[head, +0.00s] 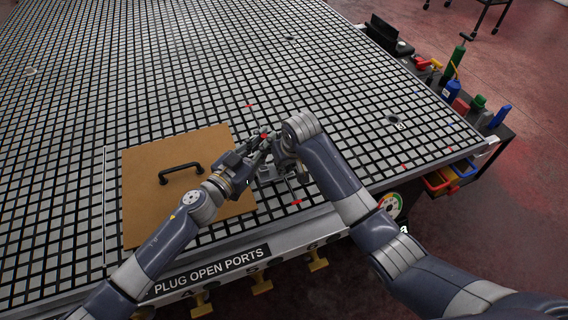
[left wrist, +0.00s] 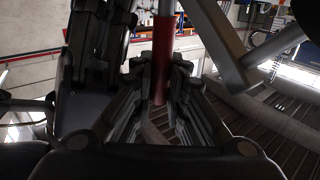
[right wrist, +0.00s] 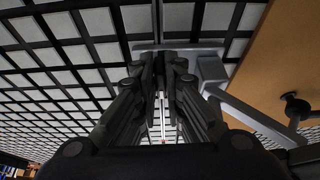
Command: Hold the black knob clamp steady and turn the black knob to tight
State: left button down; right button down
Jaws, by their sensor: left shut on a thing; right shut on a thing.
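The black knob clamp (right wrist: 212,72) shows in the right wrist view as a grey bracket with an arm reaching right. In the head view its grey metal (head: 268,173) stands on the table between my grippers. My left gripper (head: 258,146) is shut on the clamp; a red upright part (left wrist: 163,55) shows between its fingers in the left wrist view. My right gripper (right wrist: 163,62) points down beside the bracket and is shut on a dark part, apparently the black knob, mostly hidden by the fingers. The knob's tightness cannot be seen.
A brown board (head: 140,205) with a black handle (head: 181,171) lies left of the clamp on the gridded table (head: 170,75). A label and several yellow valves line the front edge. A cart (head: 490,140) with bottles and tools stands right. The grid behind the clamp is clear.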

jog(key=c, duration=1.7)
grip_release()
jog(key=shift+r, duration=0.1)
jog(key=v, duration=1.1)
jog(key=shift+s+r, duration=0.2)
jog(key=shift+r, duration=0.15)
